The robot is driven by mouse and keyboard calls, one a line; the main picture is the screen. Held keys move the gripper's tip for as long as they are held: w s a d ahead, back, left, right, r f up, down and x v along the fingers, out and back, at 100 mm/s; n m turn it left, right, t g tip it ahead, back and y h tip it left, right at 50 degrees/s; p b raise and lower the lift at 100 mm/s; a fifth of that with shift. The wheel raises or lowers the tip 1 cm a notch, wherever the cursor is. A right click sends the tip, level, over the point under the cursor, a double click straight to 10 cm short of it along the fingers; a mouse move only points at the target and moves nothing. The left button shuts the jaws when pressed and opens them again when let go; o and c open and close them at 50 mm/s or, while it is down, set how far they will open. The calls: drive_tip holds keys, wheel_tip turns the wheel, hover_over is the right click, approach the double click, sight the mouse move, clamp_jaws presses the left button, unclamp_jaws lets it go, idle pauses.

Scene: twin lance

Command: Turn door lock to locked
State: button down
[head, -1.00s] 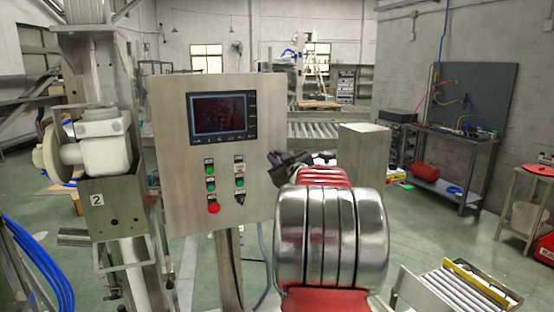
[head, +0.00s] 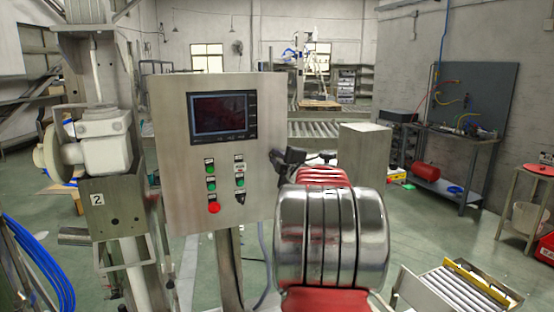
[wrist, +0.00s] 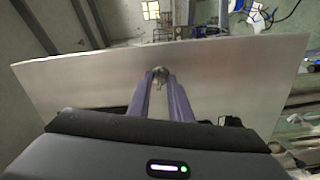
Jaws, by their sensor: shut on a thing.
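The door lock (wrist: 160,72) is a small metal knob near the far edge of a flat metal side face (wrist: 90,80) in the wrist view. The purple fingers of my gripper (wrist: 161,80) are closed around it, one on each side, and hide part of it. The lock's exact angle is hard to tell. In the head view, my gripper (head: 278,160) is a dark shape at the right edge of the steel control cabinet (head: 176,180). The lock itself is hidden there.
The cabinet front carries a screen (head: 222,115), several buttons and a red stop button (head: 214,208). A machine marked 2 (head: 103,145) stands to the left. A steel post (head: 364,165) and roller conveyor (head: 465,290) are to the right.

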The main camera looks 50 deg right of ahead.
drive_tip(key=shift+w+a+f+n, duration=0.1)
drive_tip(key=shift+a+f+n, duration=0.05)
drive_tip(key=shift+n, duration=1.25)
drive_tip(key=c, duration=1.9)
unclamp_jaws()
drive_tip(key=shift+c, duration=0.2)
drive_tip(key=v, duration=1.3)
drive_tip(key=shift+s+a, duration=0.15)
drive_tip(key=shift+s, duration=0.2)
